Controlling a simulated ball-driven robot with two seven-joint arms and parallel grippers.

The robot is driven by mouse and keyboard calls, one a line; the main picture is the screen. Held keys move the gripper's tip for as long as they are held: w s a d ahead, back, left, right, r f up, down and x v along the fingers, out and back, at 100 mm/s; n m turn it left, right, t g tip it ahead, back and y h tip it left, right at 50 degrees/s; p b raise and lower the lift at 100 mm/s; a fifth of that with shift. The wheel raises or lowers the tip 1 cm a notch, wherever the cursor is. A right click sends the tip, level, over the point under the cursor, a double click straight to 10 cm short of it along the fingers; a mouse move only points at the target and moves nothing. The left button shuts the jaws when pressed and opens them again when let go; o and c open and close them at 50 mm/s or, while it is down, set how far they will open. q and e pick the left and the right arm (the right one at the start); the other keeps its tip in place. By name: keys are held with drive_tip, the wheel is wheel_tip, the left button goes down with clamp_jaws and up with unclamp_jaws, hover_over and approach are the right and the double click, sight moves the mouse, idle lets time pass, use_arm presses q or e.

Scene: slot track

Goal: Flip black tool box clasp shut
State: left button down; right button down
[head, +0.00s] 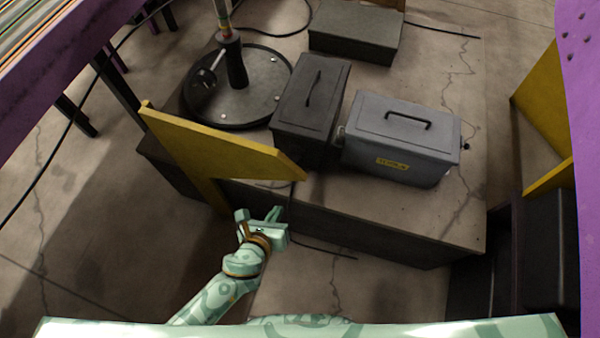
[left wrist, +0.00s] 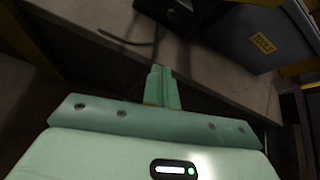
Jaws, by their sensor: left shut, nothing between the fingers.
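The black tool box (head: 310,105) stands on a low platform, with a handle on its lid, and the lid looks down. Its front is dark, and I cannot make out the clasp. Part of a dark box, likely the same one, shows at the top of the left wrist view (left wrist: 172,12). My left gripper (head: 274,214) is in front of the platform's near edge, short of the black box and apart from it. Its fingers are together and empty in the left wrist view (left wrist: 160,82). My right gripper is in neither view.
A grey box (head: 402,138) with a yellow label stands right of the black box. A yellow angled panel (head: 215,150) rises close to my left gripper, at the left. A round black base (head: 262,92) and a dark case (head: 355,32) sit behind. The platform (head: 400,215) is bare in front.

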use_arm(q)
drive_tip(key=shift+a+m, duration=0.1)
drive_tip(key=shift+m, duration=1.1)
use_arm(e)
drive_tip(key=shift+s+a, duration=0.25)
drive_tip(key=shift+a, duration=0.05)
use_arm(q)
drive_tip(key=shift+w+f, duration=0.1)
